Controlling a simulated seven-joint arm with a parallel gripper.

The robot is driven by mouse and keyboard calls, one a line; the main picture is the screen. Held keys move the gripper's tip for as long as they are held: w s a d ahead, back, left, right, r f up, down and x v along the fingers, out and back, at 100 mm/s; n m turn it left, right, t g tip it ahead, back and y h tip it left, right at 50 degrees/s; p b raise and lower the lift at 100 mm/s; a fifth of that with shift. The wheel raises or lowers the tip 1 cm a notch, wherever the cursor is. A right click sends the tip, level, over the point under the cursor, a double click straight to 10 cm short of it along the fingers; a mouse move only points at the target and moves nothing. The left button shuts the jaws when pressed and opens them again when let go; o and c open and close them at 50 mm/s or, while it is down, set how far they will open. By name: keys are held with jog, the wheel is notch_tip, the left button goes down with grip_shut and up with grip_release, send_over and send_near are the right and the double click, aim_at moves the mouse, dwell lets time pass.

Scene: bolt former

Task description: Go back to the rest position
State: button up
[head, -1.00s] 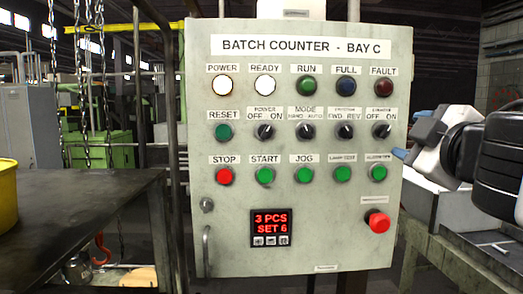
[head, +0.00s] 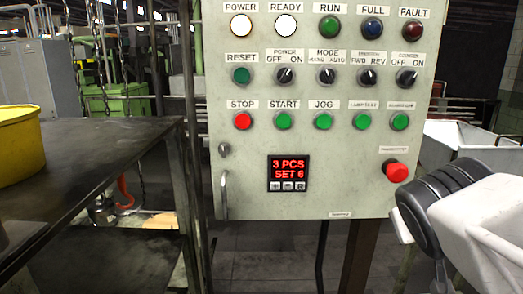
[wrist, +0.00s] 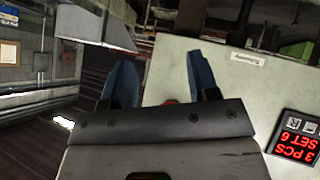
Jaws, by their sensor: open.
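My gripper (wrist: 162,82) shows in the wrist view with its two blue fingers spread apart and nothing held between them. A small bit of red shows low between the fingers, mostly hidden by the gripper body. The grey control panel (head: 345,140) fills the middle of the head view, and its pale face (wrist: 240,90) lies beyond the fingers in the wrist view, turned over. In the head view, part of my arm (head: 485,215) is at the lower right, and the fingers are not visible there.
The red mushroom button (head: 397,171) sticks out at the panel's lower right. The display (head: 289,173) reads 3 PCS, SET 6. The POWER (head: 241,27) and READY (head: 286,27) lamps are lit white. A dark table (head: 90,170) with a yellow tub (head: 18,145) stands left.

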jog(key=s+a+f+g+y, duration=0.4)
jog(key=s+a+f+g, duration=0.2)
jog(key=a+f, duration=0.3)
notch_tip(320, 180, down, 3)
jog(key=shift+s+r+m, duration=0.15)
jog(key=shift+s+m, duration=0.15)
jog(key=shift+s, duration=0.35)
jog(key=shift+d, duration=0.1)
dwell(1.0)
